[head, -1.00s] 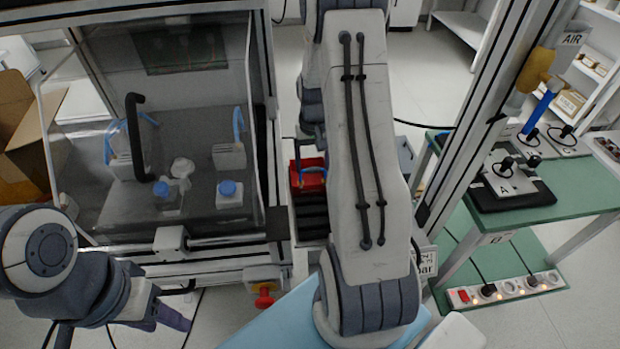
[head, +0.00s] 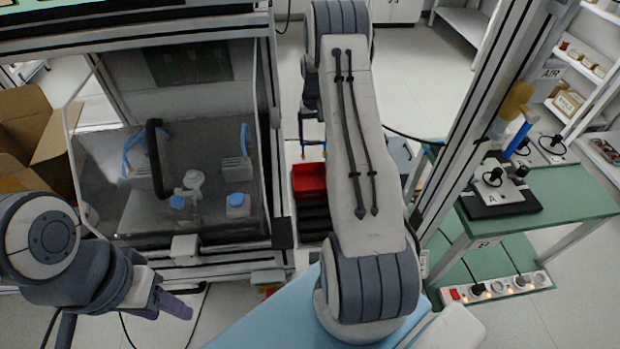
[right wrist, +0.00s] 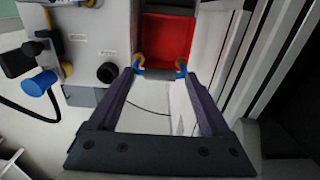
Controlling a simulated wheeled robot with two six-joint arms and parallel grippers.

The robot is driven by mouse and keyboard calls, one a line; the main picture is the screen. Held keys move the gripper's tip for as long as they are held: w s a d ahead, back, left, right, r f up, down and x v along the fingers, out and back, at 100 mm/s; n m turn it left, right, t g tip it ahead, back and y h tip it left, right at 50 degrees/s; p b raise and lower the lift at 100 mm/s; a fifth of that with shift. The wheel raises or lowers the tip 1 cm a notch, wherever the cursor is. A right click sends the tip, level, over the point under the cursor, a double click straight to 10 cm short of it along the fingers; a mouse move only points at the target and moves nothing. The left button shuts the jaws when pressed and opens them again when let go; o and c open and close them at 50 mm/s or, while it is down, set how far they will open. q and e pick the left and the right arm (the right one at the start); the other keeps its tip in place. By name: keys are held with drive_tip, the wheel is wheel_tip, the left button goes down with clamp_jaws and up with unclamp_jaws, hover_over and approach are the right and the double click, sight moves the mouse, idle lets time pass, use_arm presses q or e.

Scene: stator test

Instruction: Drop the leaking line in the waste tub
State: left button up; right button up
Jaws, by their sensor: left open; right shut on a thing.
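The red waste tub (head: 309,182) stands in the middle of the head view, left of my right arm. It also shows at the top of the right wrist view (right wrist: 167,38), open and with no line visible inside. My right gripper (right wrist: 160,74) is shut on a short line (right wrist: 158,73) with a grey middle and curved blue and yellow ends. The line appears just short of the tub's near edge in that view. My left gripper (head: 176,305) is open and empty at lower left.
A glazed cabinet at left holds white blocks with blue caps (head: 238,200) and blue lines (head: 131,152). A green bench (head: 560,205) with a black-based device stands at right, with a power strip (head: 495,289) below. A cardboard box (head: 40,130) is far left.

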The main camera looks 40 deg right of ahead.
drive_tip(key=shift+w+d, duration=0.15)
drive_tip(key=shift+w, duration=0.05)
drive_tip(key=shift+f, duration=0.15)
wheel_tip(320, 180, down, 6)
drive_tip(key=b, duration=0.4)
drive_tip(key=shift+r+b, duration=0.2)
drive_tip(key=shift+b, duration=0.15)
drive_tip(key=o, duration=1.2)
drive_tip(key=shift+c, duration=0.2)
wheel_tip(320, 180, up, 10)
drive_tip(key=shift+r, duration=0.25)
